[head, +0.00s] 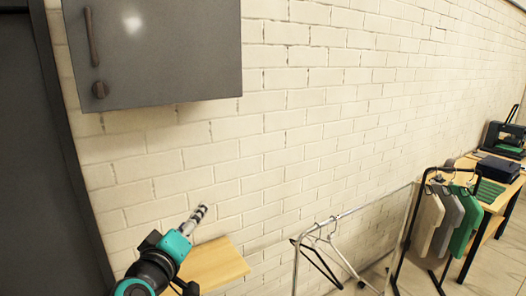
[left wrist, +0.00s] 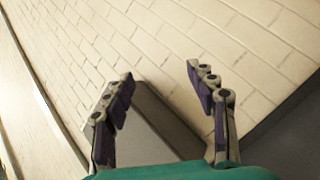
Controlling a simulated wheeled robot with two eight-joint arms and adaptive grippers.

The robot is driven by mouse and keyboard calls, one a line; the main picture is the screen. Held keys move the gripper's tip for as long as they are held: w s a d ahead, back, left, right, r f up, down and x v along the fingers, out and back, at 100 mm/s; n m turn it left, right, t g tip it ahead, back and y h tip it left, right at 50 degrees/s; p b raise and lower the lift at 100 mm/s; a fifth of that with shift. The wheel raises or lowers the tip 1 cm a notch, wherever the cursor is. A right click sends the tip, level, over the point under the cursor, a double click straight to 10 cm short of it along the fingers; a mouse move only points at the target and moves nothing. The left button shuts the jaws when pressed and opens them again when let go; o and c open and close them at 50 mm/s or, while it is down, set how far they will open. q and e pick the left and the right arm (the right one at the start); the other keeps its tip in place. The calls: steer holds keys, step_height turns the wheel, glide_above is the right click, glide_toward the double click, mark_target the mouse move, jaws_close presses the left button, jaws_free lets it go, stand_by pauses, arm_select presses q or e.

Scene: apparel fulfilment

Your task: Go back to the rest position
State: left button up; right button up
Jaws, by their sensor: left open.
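My left gripper (head: 199,217) is raised in front of the white brick wall, above a small wooden surface. In the left wrist view its two fingers (left wrist: 160,76) are spread apart with nothing held between them. A grey box-like shape (left wrist: 160,120) shows beyond the fingers, apart from them as far as I can tell. My right gripper is not in the head view.
A grey wall cabinet (head: 155,50) hangs above my left arm. The wooden surface (head: 214,264) is bare where visible. A metal rail (head: 350,212) with hangers stands right of it, then a black rack with garments (head: 464,222) and a wooden desk (head: 492,200) with equipment.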

arm_select(q)
steer(key=s+d+f+m+g+b, duration=0.1)
steer(key=s+f+m+g+b, duration=0.3)
steer(key=f, duration=1)
steer(key=s+d+f+m+g+b, duration=0.15)
steer(key=s+f+b, duration=0.3)
steer(key=f, duration=0.95)
steer(key=s+a+f+m+g+y+b, duration=0.1)
steer(key=s+a+f+g+b, duration=0.1)
steer(key=f, duration=0.7)
steer(key=s+a+f+m+g+b, duration=0.2)
steer(key=s+f+b, duration=0.3)
steer(key=f, duration=0.4)
steer(key=shift+s+y, duration=0.4)
steer(key=shift+s, duration=0.3)
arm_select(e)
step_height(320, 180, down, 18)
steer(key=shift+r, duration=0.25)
